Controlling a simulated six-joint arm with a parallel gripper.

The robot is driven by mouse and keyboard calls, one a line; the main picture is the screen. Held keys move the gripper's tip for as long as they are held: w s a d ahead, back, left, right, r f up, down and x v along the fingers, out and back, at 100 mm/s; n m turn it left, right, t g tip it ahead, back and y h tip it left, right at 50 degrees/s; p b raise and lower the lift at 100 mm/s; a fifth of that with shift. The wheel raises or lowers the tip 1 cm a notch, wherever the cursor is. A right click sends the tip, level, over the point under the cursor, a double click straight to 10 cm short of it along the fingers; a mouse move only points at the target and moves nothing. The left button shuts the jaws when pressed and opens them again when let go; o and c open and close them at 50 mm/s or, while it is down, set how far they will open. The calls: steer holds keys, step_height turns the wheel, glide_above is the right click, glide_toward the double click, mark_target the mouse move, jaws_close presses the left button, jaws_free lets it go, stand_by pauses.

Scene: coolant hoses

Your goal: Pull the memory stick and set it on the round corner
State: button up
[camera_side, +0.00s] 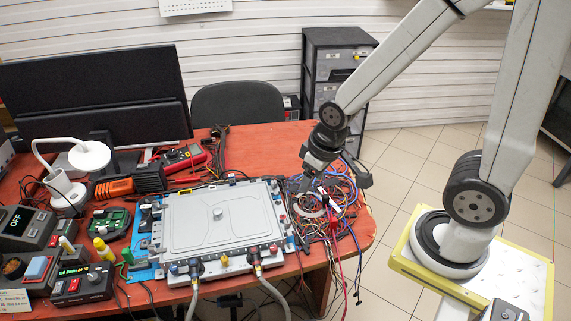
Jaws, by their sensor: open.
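My gripper (308,187) is at the end of the arm that comes down from the upper right. It is open, just above the tangle of coloured wires (335,205) and beside the right edge of the grey flat-topped unit (215,225). The memory stick is too small or hidden; I cannot make it out. The rounded corner of the red table (366,232) is at the right, beyond the wires, and loose leads hang over the edge near it.
Hoses (270,287) run from the unit's front edge down past the table. A monitor (95,95), a multimeter (182,160), a green board (108,223) and control boxes (85,283) crowd the left. A chair (238,105) and drawer cabinet (335,65) stand behind.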

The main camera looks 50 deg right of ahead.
steer(key=shift+w+n, duration=0.5)
steer(key=shift+w, duration=0.35)
steer(key=n+g, duration=0.2)
steer(key=n, duration=2.4)
glide_above(231, 175)
steer(key=f, duration=1.1)
steer(key=shift+s+a, duration=0.15)
steer(key=shift+s, duration=0.2)
steer(key=shift+w+f+n+g, duration=0.3)
steer(key=shift+f+n, duration=0.2)
steer(key=shift+n, duration=0.1)
steer(key=shift+f, duration=0.15)
steer(key=shift+f, duration=4.3)
